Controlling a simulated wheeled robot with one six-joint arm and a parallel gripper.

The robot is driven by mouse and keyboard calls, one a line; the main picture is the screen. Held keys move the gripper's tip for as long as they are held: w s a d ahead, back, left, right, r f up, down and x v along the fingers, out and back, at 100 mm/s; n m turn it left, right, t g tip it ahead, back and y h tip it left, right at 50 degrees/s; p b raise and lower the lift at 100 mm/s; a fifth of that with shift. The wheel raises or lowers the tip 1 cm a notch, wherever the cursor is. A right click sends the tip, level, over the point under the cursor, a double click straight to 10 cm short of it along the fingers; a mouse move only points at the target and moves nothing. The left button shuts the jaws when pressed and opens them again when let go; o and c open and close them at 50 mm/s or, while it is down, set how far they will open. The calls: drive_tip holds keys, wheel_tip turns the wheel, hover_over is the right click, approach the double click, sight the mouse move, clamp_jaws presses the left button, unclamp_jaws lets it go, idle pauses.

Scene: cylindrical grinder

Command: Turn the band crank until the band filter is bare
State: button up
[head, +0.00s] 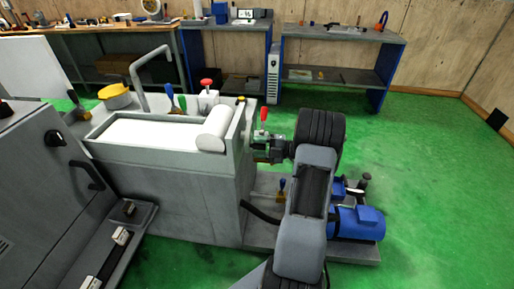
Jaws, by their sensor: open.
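The band filter (145,134) lies as a flat white sheet on top of the grey tank. A white roll (213,130) sits at its right end. A small red-knobbed handle (264,114), which looks like the band crank, stands at the tank's right side. My gripper (259,147) is at that side, just below the red knob, pointing left toward the tank. Its jaws are small here and partly merge with the crank parts, so I cannot tell whether they touch the crank. My arm hides part of the space behind it.
A blue motor (357,222) stands on a low plate right of my arm. A red-topped part (207,84), a yellow round part (115,96) and a bent grey pipe (150,75) rise behind the tank. A grey cabinet (40,185) is at left. Green floor is clear at right.

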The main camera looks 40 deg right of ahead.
drive_tip(key=shift+w+a, duration=0.3)
drive_tip(key=shift+a, duration=0.05)
drive_tip(key=shift+c, duration=0.5)
drive_tip(key=c, duration=0.8)
drive_tip(key=shift+f+n, duration=0.1)
drive_tip(key=shift+n, duration=0.2)
